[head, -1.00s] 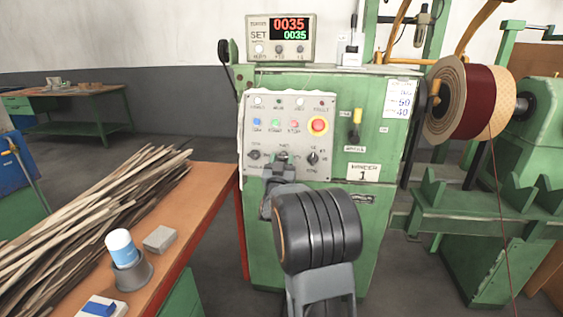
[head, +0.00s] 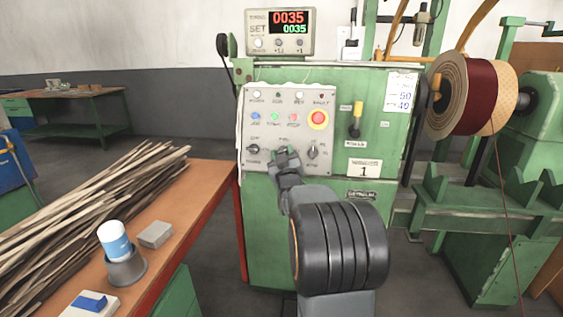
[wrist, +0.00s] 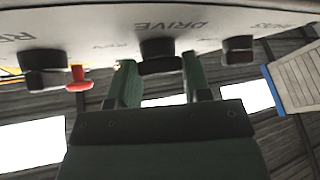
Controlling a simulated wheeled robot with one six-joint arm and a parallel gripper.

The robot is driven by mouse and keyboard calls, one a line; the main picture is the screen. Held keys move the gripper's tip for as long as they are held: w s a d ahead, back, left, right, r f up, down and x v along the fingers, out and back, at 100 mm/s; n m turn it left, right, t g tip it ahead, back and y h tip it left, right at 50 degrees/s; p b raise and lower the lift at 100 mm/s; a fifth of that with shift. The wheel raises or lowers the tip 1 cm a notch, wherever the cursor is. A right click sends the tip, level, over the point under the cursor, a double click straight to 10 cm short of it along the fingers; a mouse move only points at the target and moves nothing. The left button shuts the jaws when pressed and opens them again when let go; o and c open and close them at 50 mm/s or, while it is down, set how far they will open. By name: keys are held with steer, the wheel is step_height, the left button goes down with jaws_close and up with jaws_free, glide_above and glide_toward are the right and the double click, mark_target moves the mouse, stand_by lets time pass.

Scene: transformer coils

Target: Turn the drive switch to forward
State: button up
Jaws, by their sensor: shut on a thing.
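The grey control panel (head: 270,115) is on the front of the green winding machine. Three black rotary knobs sit in its bottom row. The drive switch is the middle one; in the head view it is mostly hidden behind my gripper (head: 284,157). In the wrist view the drive switch (wrist: 160,56) is a dark knob below the upside-down DRIVE lettering. My gripper's two green fingers (wrist: 157,85) stand on either side of it, shut on it. Which mark its pointer faces cannot be told.
A left knob (head: 253,149) and a right knob (head: 312,152) flank the drive switch closely. A red stop button (head: 318,119) is above right, a yellow-handled lever (head: 355,122) farther right. A workbench (head: 190,205) with wooden strips stands at left.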

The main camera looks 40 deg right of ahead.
steer(key=n+y+p, duration=0.1)
steer(key=n+y, duration=0.1)
steer(key=n, duration=0.1)
steer(key=n+y+p, duration=0.1)
steer(key=n+y, duration=0.1)
steer(key=n, duration=0.1)
steer(key=r+n+y+p, duration=0.1)
steer(key=n+y, duration=0.2)
steer(key=shift+s+d+p, duration=0.15)
steer(key=shift+d+p, duration=0.15)
steer(key=shift+p, duration=0.05)
steer(key=n+g+y+p, duration=0.1)
steer(key=p, duration=0.1)
steer(key=n+g+p, duration=0.1)
steer(key=n+p, duration=0.1)
steer(key=n+y+p, duration=0.1)
steer(key=p, duration=0.1)
steer(key=shift+d+r+n+g+y+p, duration=0.1)
steer(key=shift+r+n+g+y+p, duration=0.2)
steer(key=shift+g, duration=0.1)
steer(key=n+g+p, duration=0.1)
steer(key=n+p, duration=0.1)
steer(key=p, duration=0.1)
steer(key=shift+f+y, duration=0.1)
steer(key=shift+y, duration=0.3)
steer(key=shift+p, duration=0.45)
steer(key=shift+f+n+g+p, duration=0.2)
steer(key=shift+n+g+p, duration=0.1)
steer(key=shift+n+g, duration=0.1)
steer(key=o, duration=0.9)
